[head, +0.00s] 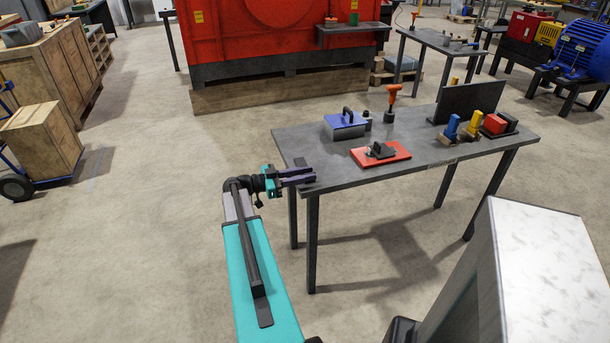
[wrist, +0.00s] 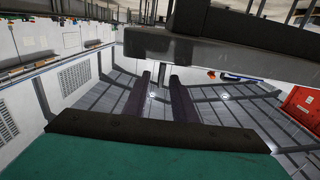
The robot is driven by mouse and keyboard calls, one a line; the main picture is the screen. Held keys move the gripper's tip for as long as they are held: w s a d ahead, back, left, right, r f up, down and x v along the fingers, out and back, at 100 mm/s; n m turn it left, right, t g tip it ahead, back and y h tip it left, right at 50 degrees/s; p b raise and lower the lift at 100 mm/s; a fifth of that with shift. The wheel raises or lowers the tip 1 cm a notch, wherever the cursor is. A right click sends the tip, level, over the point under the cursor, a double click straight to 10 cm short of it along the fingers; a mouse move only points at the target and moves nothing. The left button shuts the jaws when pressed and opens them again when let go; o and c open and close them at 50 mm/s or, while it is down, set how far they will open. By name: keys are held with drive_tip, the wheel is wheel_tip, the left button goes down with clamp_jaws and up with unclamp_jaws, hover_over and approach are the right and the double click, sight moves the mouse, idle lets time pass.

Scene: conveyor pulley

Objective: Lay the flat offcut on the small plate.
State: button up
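The strip does not show clearly there.
A large red machine (head: 270,30) stands behind. The floor left of the bench is clear. The wrist view looks upside down.

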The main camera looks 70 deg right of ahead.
drive_tip(key=shift+f+b, duration=0.15)
drive_tip(key=shift+b, duration=0.15)
drive_tip(key=shift+w, duration=0.15)
drive_tip(key=b+v, duration=0.2)
drive_tip(key=v, duration=1.1)
drive_tip(key=shift+a+b, duration=0.35)
drive_tip(key=shift+a, duration=0.05)
drive_tip(key=shift+w, duration=0.1)
